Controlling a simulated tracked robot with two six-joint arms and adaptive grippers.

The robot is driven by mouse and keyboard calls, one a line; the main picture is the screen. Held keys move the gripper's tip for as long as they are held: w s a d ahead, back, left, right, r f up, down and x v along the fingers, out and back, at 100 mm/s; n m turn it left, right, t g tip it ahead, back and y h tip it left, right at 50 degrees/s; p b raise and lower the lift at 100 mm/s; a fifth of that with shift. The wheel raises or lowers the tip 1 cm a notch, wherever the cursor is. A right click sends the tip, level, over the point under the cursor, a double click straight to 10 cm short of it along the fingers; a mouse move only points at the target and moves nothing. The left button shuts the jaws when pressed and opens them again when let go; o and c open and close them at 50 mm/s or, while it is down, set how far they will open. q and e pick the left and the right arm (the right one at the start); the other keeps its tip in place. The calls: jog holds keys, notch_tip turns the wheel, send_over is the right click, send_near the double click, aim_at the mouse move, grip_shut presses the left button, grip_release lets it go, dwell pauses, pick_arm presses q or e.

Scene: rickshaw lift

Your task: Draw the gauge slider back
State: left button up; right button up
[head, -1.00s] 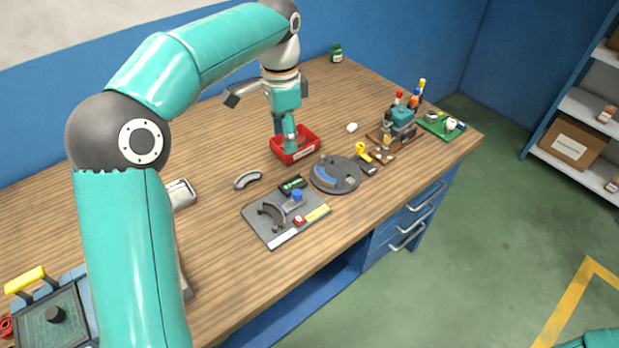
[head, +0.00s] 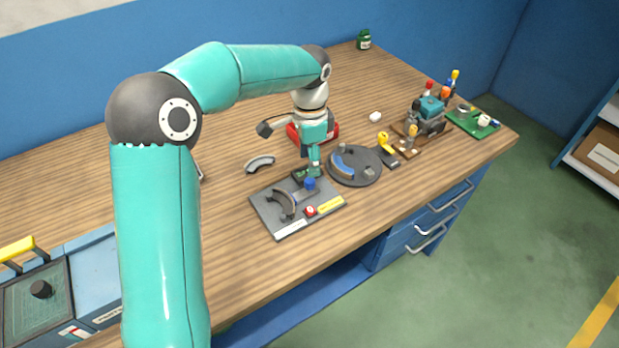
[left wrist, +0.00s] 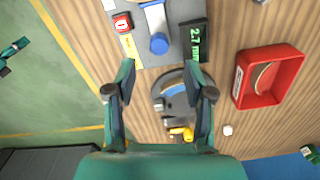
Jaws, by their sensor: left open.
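The gauge (head: 272,222) is a grey plate on the bench with a curved dark grey piece on it. Its slider has a blue knob (head: 310,184), which also shows in the left wrist view (left wrist: 159,43) at the end of a light bar. A dark display (left wrist: 195,44) beside it reads 2.7 mm. My left gripper (head: 314,170) is over the far right part of the gauge, close to the knob. In the left wrist view its fingers (left wrist: 161,78) are apart with nothing held, and the knob lies just beyond the tips. Contact cannot be told.
A round dark fixture (head: 365,178) with a blue arc stands right of the gauge. A red bin (head: 330,134) is behind my gripper. A loose grey arc (head: 260,164) lies left. Bare wood lies left of the gauge.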

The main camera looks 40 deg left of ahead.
aim_at(310, 180)
pick_arm(q)
notch_tip(310, 180, down, 7)
dwell(0.3)
grip_shut()
dwell(0.3)
